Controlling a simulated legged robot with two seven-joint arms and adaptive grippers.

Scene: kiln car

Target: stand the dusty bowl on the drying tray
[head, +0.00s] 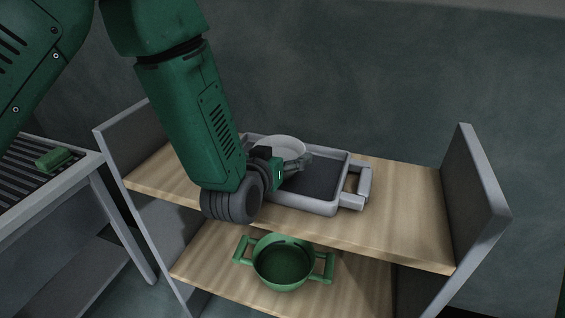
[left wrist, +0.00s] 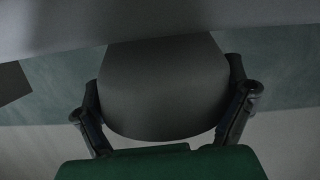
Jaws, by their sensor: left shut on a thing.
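The pale, greyish-white bowl (head: 278,147) is at the back left part of the drying tray, partly hidden behind my left gripper. The drying tray (head: 318,181) is grey with a dark floor and a handle at its right end, and lies on the upper wooden shelf. My left gripper (head: 296,163) is shut on the bowl over the tray. In the left wrist view the bowl (left wrist: 160,88) fills the space between the two fingers (left wrist: 165,112) as a dark grey shape. I cannot tell whether the bowl touches the tray floor. My right gripper is in neither view.
A green two-handled pot (head: 284,264) stands on the lower shelf. Grey upright panels (head: 478,190) close both shelf ends. The upper shelf (head: 410,205) is clear right of the tray. A slatted rack with a green block (head: 53,160) stands at the left.

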